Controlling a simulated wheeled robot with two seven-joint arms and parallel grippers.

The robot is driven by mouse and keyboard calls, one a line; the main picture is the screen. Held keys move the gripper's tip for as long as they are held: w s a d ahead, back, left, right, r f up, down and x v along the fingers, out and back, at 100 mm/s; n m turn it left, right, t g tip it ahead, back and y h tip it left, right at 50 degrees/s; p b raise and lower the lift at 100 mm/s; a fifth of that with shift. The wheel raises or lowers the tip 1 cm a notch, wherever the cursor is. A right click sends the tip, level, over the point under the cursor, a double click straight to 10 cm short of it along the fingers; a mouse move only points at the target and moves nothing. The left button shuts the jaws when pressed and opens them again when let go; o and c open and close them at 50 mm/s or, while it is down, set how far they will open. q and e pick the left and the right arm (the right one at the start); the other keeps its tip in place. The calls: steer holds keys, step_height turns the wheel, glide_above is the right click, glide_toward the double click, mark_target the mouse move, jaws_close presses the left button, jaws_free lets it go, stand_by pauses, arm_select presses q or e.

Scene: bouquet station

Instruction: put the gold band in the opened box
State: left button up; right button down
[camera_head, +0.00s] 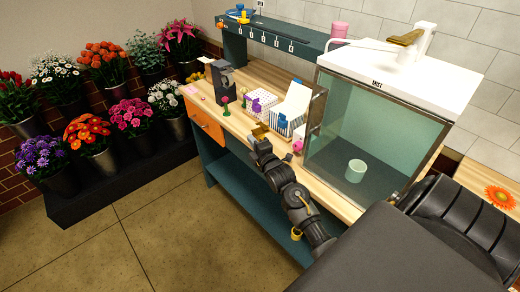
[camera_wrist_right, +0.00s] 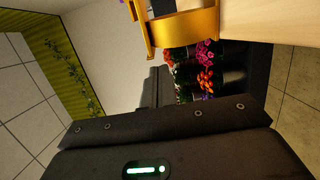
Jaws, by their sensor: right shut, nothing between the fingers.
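My right gripper (camera_head: 260,131) is at the front edge of the bench in the head view, just in front of the small boxes. Its gold-coloured fingers (camera_wrist_right: 184,30) show at the top of the right wrist view, shut with nothing between them. A white box with a raised lid (camera_head: 297,97) stands open on the bench, just behind and right of the gripper; a blue piece (camera_head: 283,122) is at its front. A purple-dotted box (camera_head: 262,101) is beside it on the left. I cannot make out the gold band with certainty. My left gripper is not in view.
A glass-fronted MIST cabinet (camera_head: 400,92) with a pale green cup (camera_head: 355,171) inside stands right of the boxes. A dark holder (camera_head: 223,82) stands on the left of the wooden bench, above an orange drawer (camera_head: 206,123). Flower buckets fill the left side.

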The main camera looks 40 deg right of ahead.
steer(key=s+a+b, duration=0.2)
steer(key=s+a, duration=0.1)
steer(key=s, duration=0.6)
steer(key=shift+s+b, duration=0.4)
